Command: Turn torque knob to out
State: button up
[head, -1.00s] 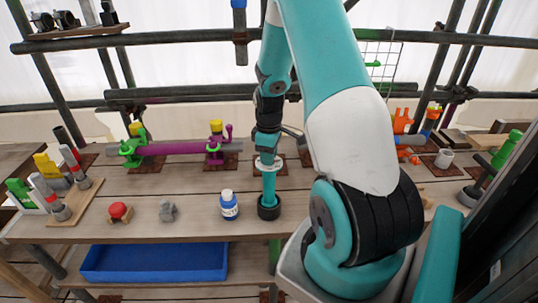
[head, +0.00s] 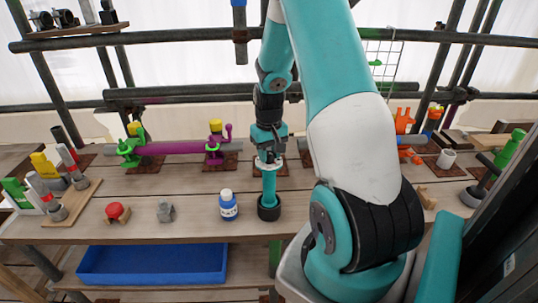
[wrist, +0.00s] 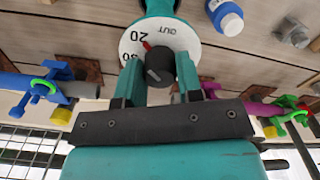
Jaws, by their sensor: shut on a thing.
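The torque knob (wrist: 159,68) is a dark round knob on a white dial (wrist: 188,42) marked OUT, 20 and a partly hidden 30. A red mark beside the knob points near the 20. The dial tops a teal post, which stands upright on the bench in a black base (head: 269,208) in the head view. My gripper (wrist: 160,85) is shut on the knob, one finger on each side. In the head view my gripper (head: 268,158) is over the post, and the knob is hard to make out there.
A blue-and-white bottle (head: 228,206) stands close left of the post. A grey bolt-like piece (head: 166,212) and a red knob-like piece (head: 118,212) lie further left. A purple tube (head: 180,147) in clamps runs behind. A blue tray (head: 155,264) sits below the bench.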

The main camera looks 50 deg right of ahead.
aim_at(268, 153)
jog(key=m+b, duration=0.1)
jog(key=m, duration=0.4)
jog(key=shift+m, duration=2.4)
jog(key=o, duration=0.9)
notch_tip(268, 153, up, 18)
jog(key=b, duration=0.3)
jog(key=shift+f+b, duration=0.2)
jog(key=shift+b, duration=0.1)
jog(key=shift+a, duration=0.1)
